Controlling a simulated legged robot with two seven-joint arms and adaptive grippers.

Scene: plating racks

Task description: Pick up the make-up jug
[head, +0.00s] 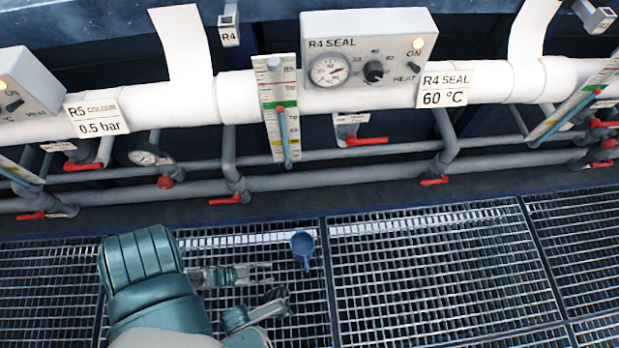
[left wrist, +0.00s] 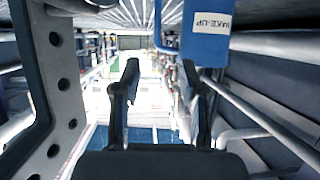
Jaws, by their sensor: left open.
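The make-up jug (head: 303,243) is a small blue vessel seen from above in the head view, over the grating in front of the pipes. In the left wrist view the blue jug (left wrist: 190,45) shows at the top, cut by the frame edge, with a white MAKE-UP label. My left gripper (head: 273,282) is open and empty, with its fingers pointing right, just left of and below the jug in the head view. Its two fingers also show apart in the left wrist view (left wrist: 160,72), with the jug above the right finger. My right gripper is not in view.
A metal grating (head: 430,280) fills the foreground and is clear on the right. Behind it run a white pipe (head: 380,97) and grey pipes with red-handled valves (head: 367,141). A tube gauge (head: 277,110) and the R4 SEAL box (head: 368,62) are mounted there.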

